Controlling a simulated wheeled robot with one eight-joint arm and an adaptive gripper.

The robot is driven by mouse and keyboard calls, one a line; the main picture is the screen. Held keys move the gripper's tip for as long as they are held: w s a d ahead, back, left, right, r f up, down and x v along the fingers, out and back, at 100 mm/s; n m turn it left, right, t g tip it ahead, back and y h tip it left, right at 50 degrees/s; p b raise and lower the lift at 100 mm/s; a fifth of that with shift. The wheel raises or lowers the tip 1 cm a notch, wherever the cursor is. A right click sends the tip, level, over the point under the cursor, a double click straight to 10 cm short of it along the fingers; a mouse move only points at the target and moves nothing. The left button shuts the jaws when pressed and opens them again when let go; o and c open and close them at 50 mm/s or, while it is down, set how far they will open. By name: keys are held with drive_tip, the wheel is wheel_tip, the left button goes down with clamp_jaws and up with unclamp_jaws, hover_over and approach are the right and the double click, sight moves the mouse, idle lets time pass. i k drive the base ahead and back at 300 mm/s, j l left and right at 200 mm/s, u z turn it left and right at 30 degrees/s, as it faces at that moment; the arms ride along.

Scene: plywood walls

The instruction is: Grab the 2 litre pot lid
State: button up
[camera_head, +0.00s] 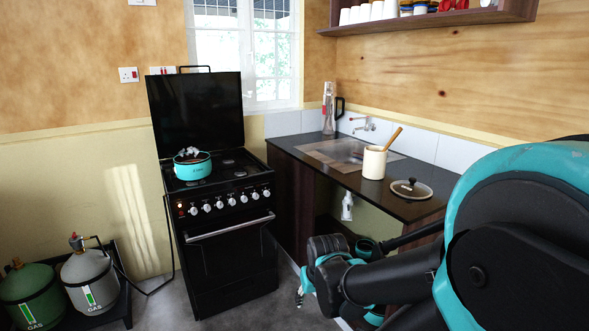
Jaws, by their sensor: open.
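The pot lid (411,188) is a dark round lid with a pale rim and a knob on top. It lies flat on the dark counter (305,155), near the front edge, right of a cream jar. My gripper (303,287) shows only in part beside my teal and black arm links, low in front of the counter. It is open, below the counter top and left of the lid, well apart from it. Its fingertips are small and partly hidden.
The cream jar (374,163) holds a wooden utensil. A sink (345,151) and a bottle (329,108) are behind it. A black stove (225,230) with a teal pot (193,167) stands left. Gas cylinders (90,279) stand at far left. A shelf (440,18) hangs above the counter.

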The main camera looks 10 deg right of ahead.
sight(410, 189)
drive_tip(key=z, duration=1.2)
